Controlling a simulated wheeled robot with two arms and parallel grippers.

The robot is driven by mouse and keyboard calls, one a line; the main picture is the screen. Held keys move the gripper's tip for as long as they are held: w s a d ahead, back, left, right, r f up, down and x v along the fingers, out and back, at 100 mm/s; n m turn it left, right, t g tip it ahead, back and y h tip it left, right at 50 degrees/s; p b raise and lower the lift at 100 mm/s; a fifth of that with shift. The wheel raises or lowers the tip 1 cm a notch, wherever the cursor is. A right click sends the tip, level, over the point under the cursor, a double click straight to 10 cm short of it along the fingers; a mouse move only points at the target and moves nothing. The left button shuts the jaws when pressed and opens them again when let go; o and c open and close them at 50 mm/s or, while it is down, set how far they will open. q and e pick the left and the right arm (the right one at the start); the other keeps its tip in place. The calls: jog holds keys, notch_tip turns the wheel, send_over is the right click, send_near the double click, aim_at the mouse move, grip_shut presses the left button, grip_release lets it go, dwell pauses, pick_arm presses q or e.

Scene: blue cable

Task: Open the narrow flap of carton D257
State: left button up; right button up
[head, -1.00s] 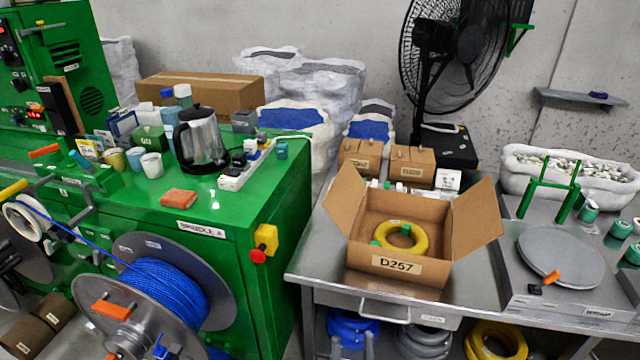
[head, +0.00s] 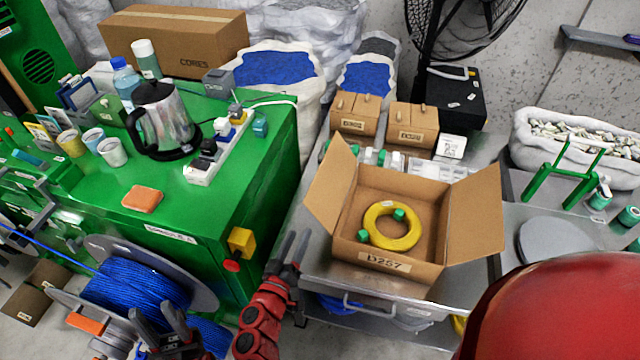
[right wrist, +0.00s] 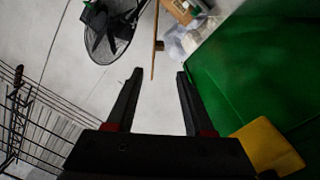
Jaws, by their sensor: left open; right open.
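Carton D257 (head: 385,262) stands on the steel table, open at the top. Its left flap (head: 330,185) and right flap (head: 475,213) stand up and lean outward; I see no flap over the opening. A yellow coil (head: 391,226) with green pieces lies inside. My right gripper (head: 296,240) is open and empty, left of the carton's front left corner and apart from it. Its two spread fingers also show in the right wrist view (right wrist: 158,76). My left gripper (head: 153,312) is open in front of the blue cable reel (head: 135,290), holding nothing that I can see.
The green machine (head: 215,225) with a kettle (head: 165,120) and a power strip (head: 215,155) is at the left. Two small cartons (head: 413,125) stand behind D257. A fan (head: 465,25) is at the back. A round grey plate (head: 555,243) lies at the right.

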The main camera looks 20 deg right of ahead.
aim_at(318, 194)
jog(key=p+x, duration=0.2)
jog(key=x, duration=1.3)
jog(key=shift+w+d+r, duration=0.1)
jog(key=shift+w+d, duration=0.2)
grip_shut()
jog(key=shift+p, duration=0.3)
dwell(0.3)
